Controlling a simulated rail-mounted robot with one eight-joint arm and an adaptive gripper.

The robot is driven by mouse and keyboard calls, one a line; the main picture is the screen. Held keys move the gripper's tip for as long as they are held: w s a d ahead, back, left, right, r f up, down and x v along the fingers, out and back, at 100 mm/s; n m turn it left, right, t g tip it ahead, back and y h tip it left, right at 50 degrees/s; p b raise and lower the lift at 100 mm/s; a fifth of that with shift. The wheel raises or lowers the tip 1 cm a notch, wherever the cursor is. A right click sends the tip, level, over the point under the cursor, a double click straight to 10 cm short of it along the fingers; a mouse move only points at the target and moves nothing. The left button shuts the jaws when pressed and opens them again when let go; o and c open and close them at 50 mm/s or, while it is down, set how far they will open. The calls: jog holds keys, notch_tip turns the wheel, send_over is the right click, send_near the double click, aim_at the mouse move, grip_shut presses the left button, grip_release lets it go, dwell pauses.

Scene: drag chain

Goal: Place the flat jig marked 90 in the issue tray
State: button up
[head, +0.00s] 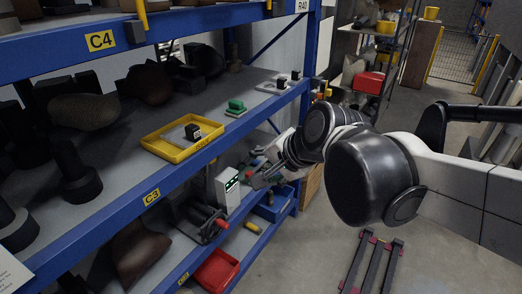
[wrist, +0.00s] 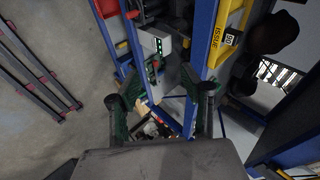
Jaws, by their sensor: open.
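A flat grey jig (head: 176,137) with an upright black block lies in the yellow issue tray (head: 160,149) on the C3 shelf in the head view. In the wrist view the tray (wrist: 226,24) reads ISSUE, and the black block (wrist: 230,38) carries a white mark that looks like 90. My gripper (head: 262,176) is beyond the shelf's front edge, lower than the tray and to its right, apart from it. In the wrist view my gripper (wrist: 160,88) has its green fingers spread, with nothing held between them.
A green jig (head: 236,107) and grey plates with black blocks (head: 280,84) stand farther along the shelf. A white box with green lights (head: 228,188) stands below, near my gripper. Blue shelf beams (head: 180,172) border the tray. A red bin (head: 216,270) sits lower; the aisle floor is mostly clear.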

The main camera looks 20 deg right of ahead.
jog(key=s+d+f+n+h, duration=0.3)
jog(key=s+d+n, duration=0.3)
jog(key=s+n, duration=0.3)
jog(key=shift+s+d+f+n+g, duration=0.3)
jog(key=shift+s+d+f+g, duration=0.1)
jog(key=shift+s, duration=0.4)
notch_tip(320, 180, down, 7)
jog(key=b, duration=0.7)
